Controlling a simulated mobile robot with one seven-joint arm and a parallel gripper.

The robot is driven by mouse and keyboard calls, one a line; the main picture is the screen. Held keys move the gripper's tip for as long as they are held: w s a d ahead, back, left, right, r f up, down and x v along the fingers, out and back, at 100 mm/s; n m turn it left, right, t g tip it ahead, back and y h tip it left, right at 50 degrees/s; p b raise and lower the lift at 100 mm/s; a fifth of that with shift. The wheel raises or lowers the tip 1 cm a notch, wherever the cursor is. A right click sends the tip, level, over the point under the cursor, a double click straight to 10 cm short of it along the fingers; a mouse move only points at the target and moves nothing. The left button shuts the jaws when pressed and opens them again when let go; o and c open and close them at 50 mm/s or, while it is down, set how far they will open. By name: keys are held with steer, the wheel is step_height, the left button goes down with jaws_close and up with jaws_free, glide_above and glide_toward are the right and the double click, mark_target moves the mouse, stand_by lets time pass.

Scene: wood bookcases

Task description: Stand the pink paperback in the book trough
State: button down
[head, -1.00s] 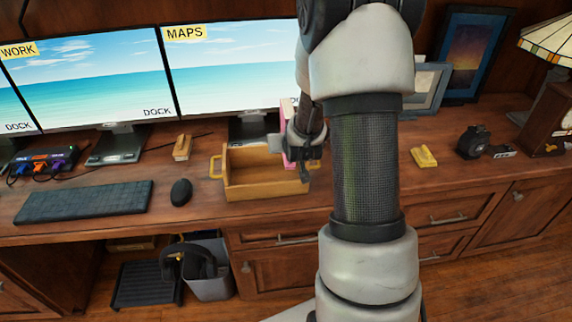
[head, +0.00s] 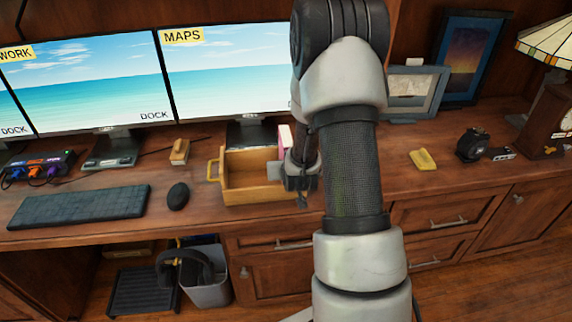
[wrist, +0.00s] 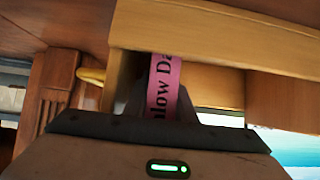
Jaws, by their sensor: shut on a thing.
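The pink paperback (head: 284,139) shows as a narrow strip at the right end of the wooden book trough (head: 262,192), beside my gripper (head: 297,176). In the wrist view, its pink spine (wrist: 164,80) with dark lettering lies between my fingers, and my gripper is shut on it. The trough's light wood wall (wrist: 215,35) crosses just beyond the spine. The book looks roughly upright. Its lower part is hidden, and I cannot tell whether it touches the trough floor. The trough's left part looks empty.
Monitors (head: 225,80) stand behind the trough. A black mouse (head: 178,196) and keyboard (head: 80,206) lie to its left. A yellow block (head: 423,159), black tape measure (head: 473,145) and picture frames (head: 415,92) are to the right. The desk between trough and yellow block is partly hidden by my arm.

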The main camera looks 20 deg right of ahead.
steer(key=c, duration=1.8)
jaws_free()
steer(key=shift+o, duration=0.2)
